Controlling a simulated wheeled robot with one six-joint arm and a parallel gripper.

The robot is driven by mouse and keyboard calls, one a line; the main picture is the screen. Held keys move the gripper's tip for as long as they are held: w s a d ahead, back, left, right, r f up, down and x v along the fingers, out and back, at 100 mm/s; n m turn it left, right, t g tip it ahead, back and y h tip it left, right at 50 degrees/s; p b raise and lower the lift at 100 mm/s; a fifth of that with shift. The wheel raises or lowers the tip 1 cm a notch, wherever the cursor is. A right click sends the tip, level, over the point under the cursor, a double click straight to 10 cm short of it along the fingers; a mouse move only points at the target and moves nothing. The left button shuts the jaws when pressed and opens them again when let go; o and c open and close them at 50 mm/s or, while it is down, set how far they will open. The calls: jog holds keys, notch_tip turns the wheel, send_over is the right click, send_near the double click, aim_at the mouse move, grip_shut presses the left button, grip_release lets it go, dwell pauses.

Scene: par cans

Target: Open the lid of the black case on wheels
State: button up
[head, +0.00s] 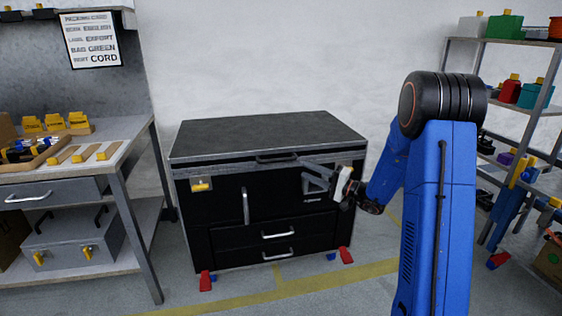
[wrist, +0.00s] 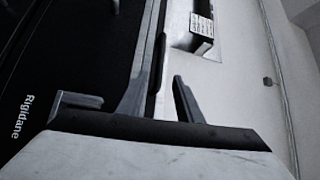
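The black case (head: 262,205) stands on the floor against the wall in the head view, its grey-topped lid (head: 265,133) down flat. A dark handle (head: 277,158) sits at the middle of the lid's front edge. My gripper (head: 308,172) is before the case's right front, to the right of the lid handle. In the wrist view my gripper (wrist: 158,88) has its fingers apart, with the lid edge running between and beyond them; contact cannot be told.
A workbench (head: 120,150) with yellow items, a drawer and a grey box below stands close at left. A shelf rack (head: 530,110) with coloured boxes is at right. Vertical and horizontal pull handles (head: 245,206) stick out of the case front. The floor before the case is clear.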

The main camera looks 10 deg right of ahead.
aim_at(281, 160)
jog(key=x, duration=1.2)
jog(key=shift+w+a+r, duration=0.1)
jog(key=shift+w+a, duration=0.1)
jog(key=shift+a, duration=0.15)
grip_shut()
